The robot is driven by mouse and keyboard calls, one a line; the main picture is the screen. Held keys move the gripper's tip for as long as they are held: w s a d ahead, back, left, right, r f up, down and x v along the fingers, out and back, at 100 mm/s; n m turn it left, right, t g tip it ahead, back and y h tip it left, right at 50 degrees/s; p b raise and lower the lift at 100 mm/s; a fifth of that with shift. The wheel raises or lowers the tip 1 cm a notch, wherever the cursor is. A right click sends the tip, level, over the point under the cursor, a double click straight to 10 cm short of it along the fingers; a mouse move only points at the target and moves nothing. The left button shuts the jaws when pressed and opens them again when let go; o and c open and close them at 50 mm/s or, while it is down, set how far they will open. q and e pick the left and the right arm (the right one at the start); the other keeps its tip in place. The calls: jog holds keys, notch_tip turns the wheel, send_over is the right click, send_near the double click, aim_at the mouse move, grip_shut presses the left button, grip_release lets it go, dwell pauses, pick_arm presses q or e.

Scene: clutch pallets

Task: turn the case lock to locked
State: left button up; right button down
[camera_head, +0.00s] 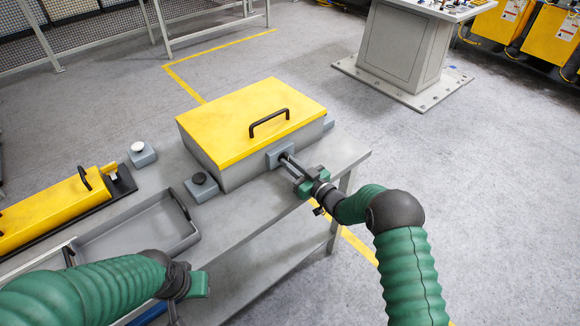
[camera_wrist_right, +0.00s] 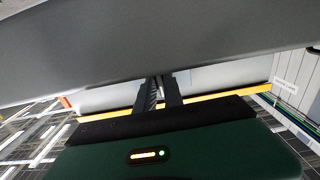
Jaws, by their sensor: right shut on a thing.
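The case (camera_head: 215,160) is a grey box with a yellow lid (camera_head: 250,112) and a black handle on top. The lid is down. The case lock (camera_head: 276,154) is a grey block on the case's front face, partly hidden by my right gripper. My right gripper (camera_head: 288,161) reaches the lock from the front and is shut on its key or knob, which is mostly hidden. In the right wrist view the fingers (camera_wrist_right: 160,92) are close together, and what lies between them is hard to make out. My left gripper (camera_head: 197,285) is at the lower left, away from the case; its fingers are unclear.
The case stands on a grey bench (camera_head: 340,155). Left of it are a black button box (camera_head: 202,188), a white button box (camera_head: 141,154), an empty grey tray (camera_head: 150,228) and a yellow long box (camera_head: 45,215). A control pedestal (camera_head: 402,50) stands behind. Floor at right is clear.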

jog(key=c, duration=1.5)
grip_release()
jog(key=shift+o, duration=0.2)
jog(key=v, duration=1.7)
jog(key=shift+p, duration=0.35)
jog(key=shift+w, duration=0.1)
